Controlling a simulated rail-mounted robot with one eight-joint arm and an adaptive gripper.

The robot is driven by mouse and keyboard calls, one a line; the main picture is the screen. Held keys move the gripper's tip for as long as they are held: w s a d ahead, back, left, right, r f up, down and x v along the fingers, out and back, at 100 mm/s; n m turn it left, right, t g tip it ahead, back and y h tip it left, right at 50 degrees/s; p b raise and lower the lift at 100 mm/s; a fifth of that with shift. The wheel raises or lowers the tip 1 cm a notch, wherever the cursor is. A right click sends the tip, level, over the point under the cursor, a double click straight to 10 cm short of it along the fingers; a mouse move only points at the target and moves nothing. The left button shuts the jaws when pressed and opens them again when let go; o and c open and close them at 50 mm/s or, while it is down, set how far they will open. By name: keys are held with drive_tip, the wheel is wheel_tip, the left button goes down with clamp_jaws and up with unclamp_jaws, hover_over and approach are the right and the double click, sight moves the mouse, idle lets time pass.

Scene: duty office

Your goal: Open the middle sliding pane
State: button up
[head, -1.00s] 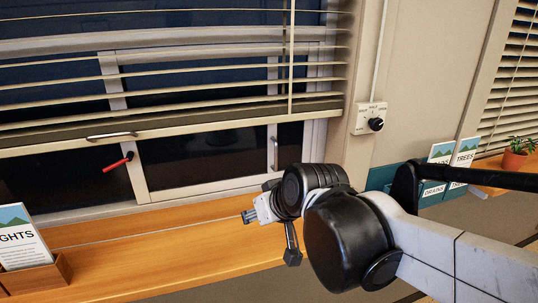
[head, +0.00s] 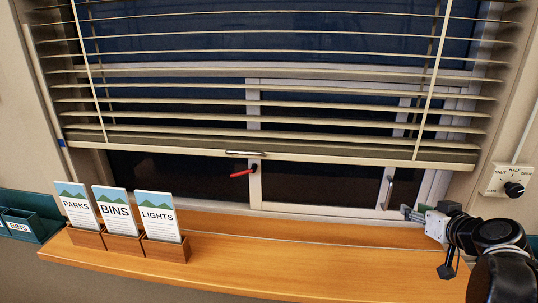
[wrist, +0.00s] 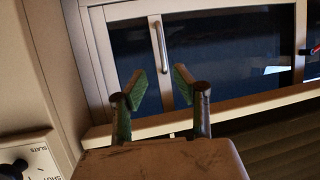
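The sliding window sits behind a half-lowered blind. One framed pane (head: 320,184) has a light frame, a red lever (head: 243,173) at its left stile and a vertical metal handle (head: 389,188) near its right stile. The upper part is behind slats, so I cannot tell for sure which pane is the middle one. My gripper (head: 405,212) is at the window's lower right, just below and right of the handle in the picture. In the wrist view my gripper (wrist: 160,84) is open and empty, its fingers apart, with the handle (wrist: 160,45) beyond their tips, not between them.
The blind's bottom rail (head: 270,153) crosses in front of the window. A wooden sill (head: 320,262) runs below, with leaflet holders (head: 166,248) at its left. A slats control knob (head: 514,189) is on the right wall. The sill's middle is clear.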

sight(389, 197)
drive_tip(key=shift+x, duration=6.7)
drive_tip(key=shift+w+a+r, duration=0.1)
drive_tip(key=shift+a+r, duration=0.05)
clamp_jaws()
